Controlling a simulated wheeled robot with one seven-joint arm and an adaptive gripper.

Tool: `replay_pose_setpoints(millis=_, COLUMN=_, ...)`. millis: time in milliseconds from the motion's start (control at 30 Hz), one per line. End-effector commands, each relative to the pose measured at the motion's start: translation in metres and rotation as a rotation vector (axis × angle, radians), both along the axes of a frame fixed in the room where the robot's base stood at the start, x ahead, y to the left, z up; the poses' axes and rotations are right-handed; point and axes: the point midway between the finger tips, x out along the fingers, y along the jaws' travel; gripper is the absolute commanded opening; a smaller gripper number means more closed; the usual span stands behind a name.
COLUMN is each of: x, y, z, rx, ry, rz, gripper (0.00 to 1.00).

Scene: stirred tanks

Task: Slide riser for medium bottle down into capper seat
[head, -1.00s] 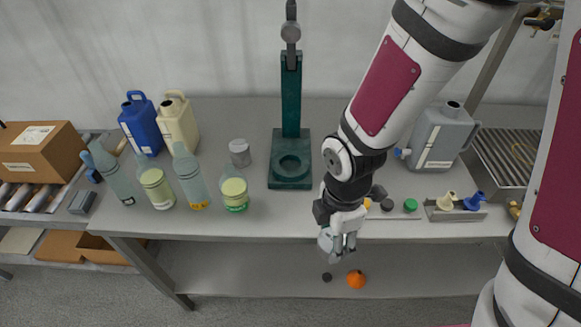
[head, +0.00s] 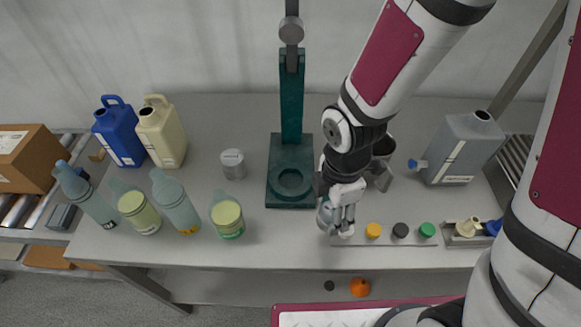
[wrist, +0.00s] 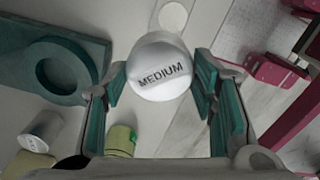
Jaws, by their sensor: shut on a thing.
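The medium riser (wrist: 160,72) is a pale cylinder with MEDIUM printed on its top. My gripper (wrist: 158,92) is shut on it, with a green-padded finger on each side. In the head view my gripper (head: 340,212) points down near the table's front edge, right of and nearer than the capper. The riser is mostly hidden there by the fingers. The capper is a dark green stand with a base plate and a round, empty-looking seat (head: 291,182). The seat (wrist: 70,70) also shows at left in the wrist view, apart from the riser.
A second grey cylinder (head: 232,163) stands left of the capper. Several bottles (head: 175,203) and two jugs stand further left. A strip of coloured caps (head: 400,231) lies right of my gripper. A grey jug (head: 462,148) stands behind at right.

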Motion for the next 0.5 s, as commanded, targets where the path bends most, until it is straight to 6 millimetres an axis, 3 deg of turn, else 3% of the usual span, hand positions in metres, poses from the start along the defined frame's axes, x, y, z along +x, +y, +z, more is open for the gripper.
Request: replay_pose_setpoints(millis=500, x=0.025, y=0.014, z=-0.005, rx=0.001, ry=-0.004, rz=0.001, gripper=0.15)
